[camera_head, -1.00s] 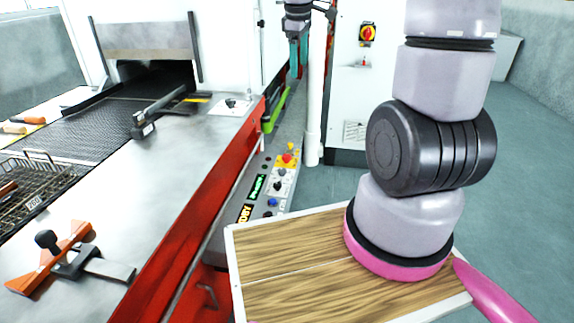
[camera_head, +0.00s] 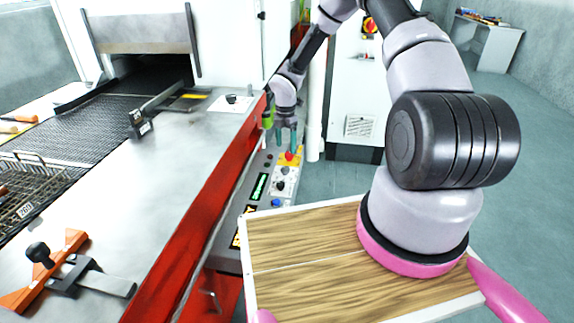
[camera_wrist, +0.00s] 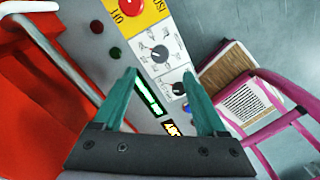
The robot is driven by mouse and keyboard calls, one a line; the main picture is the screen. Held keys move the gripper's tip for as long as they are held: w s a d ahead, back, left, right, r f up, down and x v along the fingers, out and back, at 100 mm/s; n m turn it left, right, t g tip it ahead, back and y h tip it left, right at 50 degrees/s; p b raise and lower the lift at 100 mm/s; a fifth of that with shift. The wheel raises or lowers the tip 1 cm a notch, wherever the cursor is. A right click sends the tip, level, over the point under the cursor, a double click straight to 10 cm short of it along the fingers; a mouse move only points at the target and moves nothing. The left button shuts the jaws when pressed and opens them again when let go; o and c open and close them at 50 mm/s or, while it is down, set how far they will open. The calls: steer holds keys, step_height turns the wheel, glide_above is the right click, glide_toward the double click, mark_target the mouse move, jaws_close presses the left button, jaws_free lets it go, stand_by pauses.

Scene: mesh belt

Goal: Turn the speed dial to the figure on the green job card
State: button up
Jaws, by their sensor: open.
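The control panel (camera_head: 265,170) runs along the red side of the belt machine. Two black dials on white scale plates show on it in the wrist view: an upper dial (camera_wrist: 159,54) and a lower dial (camera_wrist: 179,88). I cannot read which is the speed dial. A lit green display (camera_wrist: 149,96) and an amber display (camera_wrist: 172,128) lie beside them, their figures unreadable. My gripper (camera_wrist: 160,74) is open and empty above the panel, its teal fingers apart; the dials show beyond and between the tips. In the head view my gripper (camera_head: 286,134) hangs near the panel's far end. I cannot make out a green job card with a figure.
A red emergency stop (camera_head: 289,156) on yellow stands by the dials; a blue button (camera_head: 276,203) is nearer. A bright green object (camera_head: 268,116) is close to my gripper. A white post (camera_head: 316,115) rises just right of it. The steel belt deck (camera_head: 150,180) lies left.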

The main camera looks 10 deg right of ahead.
mark_target(286, 168)
step_height(286, 168, down, 10)
stand_by(0.4)
jaws_close()
